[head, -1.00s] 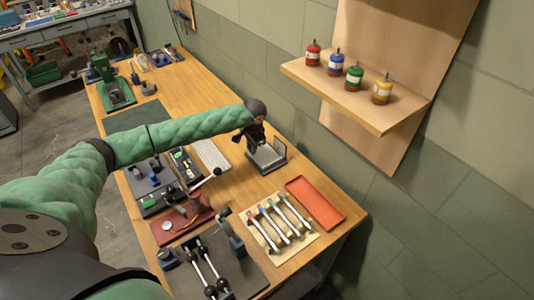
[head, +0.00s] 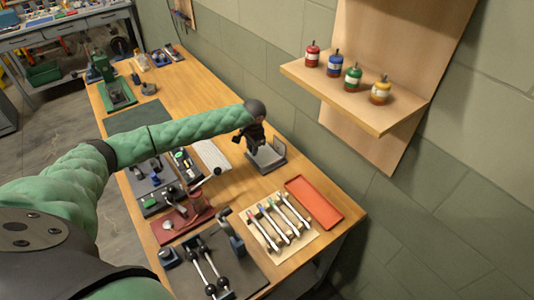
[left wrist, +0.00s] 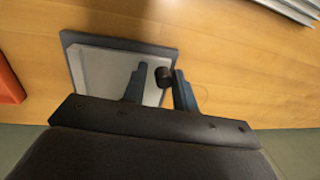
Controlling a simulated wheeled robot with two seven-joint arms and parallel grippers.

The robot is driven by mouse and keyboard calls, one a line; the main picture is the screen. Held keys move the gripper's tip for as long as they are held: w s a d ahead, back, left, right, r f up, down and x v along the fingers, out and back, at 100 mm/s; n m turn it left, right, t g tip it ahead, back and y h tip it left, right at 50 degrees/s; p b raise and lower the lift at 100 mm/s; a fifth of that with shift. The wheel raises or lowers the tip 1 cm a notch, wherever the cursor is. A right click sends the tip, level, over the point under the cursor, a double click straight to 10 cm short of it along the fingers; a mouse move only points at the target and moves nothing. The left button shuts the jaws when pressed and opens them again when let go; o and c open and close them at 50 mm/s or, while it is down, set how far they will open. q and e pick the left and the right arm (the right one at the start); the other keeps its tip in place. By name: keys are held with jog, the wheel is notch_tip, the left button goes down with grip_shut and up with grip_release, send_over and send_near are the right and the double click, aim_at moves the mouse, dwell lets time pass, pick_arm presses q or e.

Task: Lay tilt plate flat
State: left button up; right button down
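The tilt plate (head: 266,160) is a small grey device with a light flat surface and a raised dark edge at its right, near the wall side of the wooden bench. In the left wrist view its pale plate (left wrist: 102,70) has a dark rim. My left gripper (head: 254,148) is over the plate's left part. In the left wrist view its two fingers (left wrist: 159,88) are apart, with a short black knob (left wrist: 163,76) between them, close to the right finger. I cannot tell whether they touch. My right gripper is not in view.
A red tray (head: 314,203) and a rack of several tools (head: 278,221) lie nearer me. A keyboard-like white pad (head: 212,155) is left of the plate. A wooden shelf (head: 345,95) with several coloured bottles juts from the wall above right.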

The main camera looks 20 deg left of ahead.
pick_arm(q)
jog(key=shift+s, duration=0.1)
notch_tip(320, 180, up, 5)
jog(key=p, duration=0.4)
jog(key=shift+a+p, duration=0.1)
jog(key=shift+p, duration=0.25)
jog(key=shift+r, duration=1.05)
